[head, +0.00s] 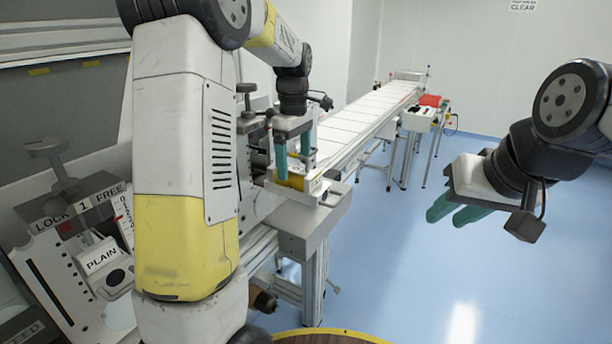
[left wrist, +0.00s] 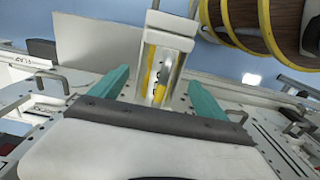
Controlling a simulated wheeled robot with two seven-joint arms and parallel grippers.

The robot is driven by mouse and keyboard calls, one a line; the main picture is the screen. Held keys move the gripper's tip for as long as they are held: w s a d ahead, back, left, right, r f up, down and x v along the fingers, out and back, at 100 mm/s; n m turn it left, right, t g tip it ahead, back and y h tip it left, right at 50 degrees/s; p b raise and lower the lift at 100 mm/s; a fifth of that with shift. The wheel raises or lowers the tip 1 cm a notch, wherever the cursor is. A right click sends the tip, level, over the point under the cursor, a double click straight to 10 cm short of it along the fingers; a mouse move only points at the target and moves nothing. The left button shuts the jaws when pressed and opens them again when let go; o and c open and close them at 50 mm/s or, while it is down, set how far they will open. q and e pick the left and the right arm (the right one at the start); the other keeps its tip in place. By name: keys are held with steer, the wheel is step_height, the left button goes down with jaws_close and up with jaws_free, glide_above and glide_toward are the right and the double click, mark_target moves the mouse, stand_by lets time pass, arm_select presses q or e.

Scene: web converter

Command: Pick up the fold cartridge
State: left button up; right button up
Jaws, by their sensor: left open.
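A white and yellow box-like piece, which I take to be the fold cartridge (head: 291,183), sits on the small shelf at the machine's end. Its label cannot be read. In the left wrist view the cartridge (left wrist: 165,58) is a white frame with yellow strips, just beyond and between my finger tips. My left gripper (head: 294,158) is open, pointing down over the cartridge with its green fingers apart. In the left wrist view the left gripper (left wrist: 158,80) shows nothing held. My right gripper (head: 452,213) hangs in free air over the floor, empty, its two green fingers apart.
A panel marked LOCK 1 FREE (head: 85,205) with a PLAIN block (head: 101,255) stands at the left. A long white conveyor (head: 365,118) runs back. A side table (head: 418,120) carries a red item. Yellow-edged rolls (left wrist: 262,25) show in the left wrist view. Blue floor is clear at right.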

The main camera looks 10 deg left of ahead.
arm_select(q)
step_height(320, 180, down, 2)
steer(key=shift+f, duration=0.1)
steer(key=c, duration=1.8)
jaws_close()
